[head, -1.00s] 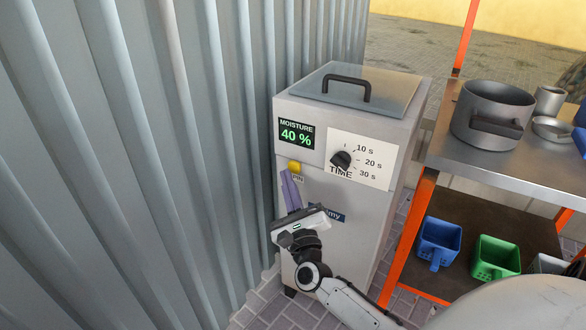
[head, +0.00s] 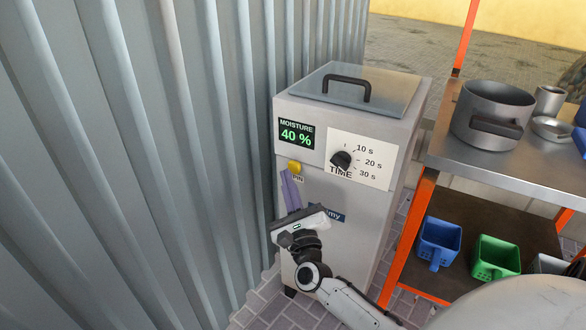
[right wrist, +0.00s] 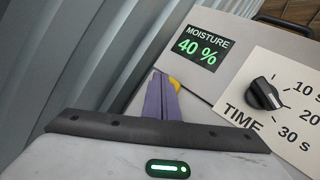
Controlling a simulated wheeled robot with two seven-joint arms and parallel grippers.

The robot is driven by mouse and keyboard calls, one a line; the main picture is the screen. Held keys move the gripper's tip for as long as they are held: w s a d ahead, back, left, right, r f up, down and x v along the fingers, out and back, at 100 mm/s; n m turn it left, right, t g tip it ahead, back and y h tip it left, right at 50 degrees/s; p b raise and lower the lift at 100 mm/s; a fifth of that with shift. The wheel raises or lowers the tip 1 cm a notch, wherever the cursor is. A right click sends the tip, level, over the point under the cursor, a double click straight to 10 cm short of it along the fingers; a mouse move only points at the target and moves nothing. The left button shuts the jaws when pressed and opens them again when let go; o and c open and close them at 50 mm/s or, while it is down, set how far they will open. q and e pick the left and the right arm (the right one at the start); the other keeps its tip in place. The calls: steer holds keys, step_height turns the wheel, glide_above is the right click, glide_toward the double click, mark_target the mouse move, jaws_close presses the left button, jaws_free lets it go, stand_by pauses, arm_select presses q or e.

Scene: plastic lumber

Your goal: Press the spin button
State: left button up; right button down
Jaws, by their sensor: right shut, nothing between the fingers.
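The spin machine (head: 345,225) is a grey-white box with a lid on top. Its yellow spin button (head: 294,167) is on the upper left of the front, above a partly covered label reading "PIN". My right gripper (head: 286,173) is shut and empty, its purple fingers upright just below the button. In the right wrist view the closed fingertips (right wrist: 158,76) overlap the button (right wrist: 175,85), which shows only as a yellow edge behind them. I cannot tell whether they touch. My left gripper is not in view.
The display (head: 296,135) reads moisture 40 %. A black time knob (head: 341,160) is right of it. A corrugated metal wall (head: 130,150) stands close on the left. A metal shelf (head: 520,165) with a pot (head: 490,112) and scoops is on the right.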

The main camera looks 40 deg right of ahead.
steer(key=shift+d, duration=0.1)
steer(key=shift+w+d, duration=0.2)
steer(key=shift+d, duration=0.1)
steer(key=shift+w+d+b, duration=0.15)
steer(key=shift+d+b, duration=0.3)
steer(key=shift+b, duration=0.05)
stand_by(0.8)
stand_by(0.4)
steer(key=shift+s+a, duration=0.35)
steer(key=shift+a, duration=0.5)
steer(key=shift+a, duration=0.1)
steer(key=a, duration=0.1)
steer(key=s+a, duration=0.1)
steer(key=a, duration=0.1)
steer(key=s+a+p, duration=0.1)
steer(key=shift+a, duration=0.2)
stand_by(0.6)
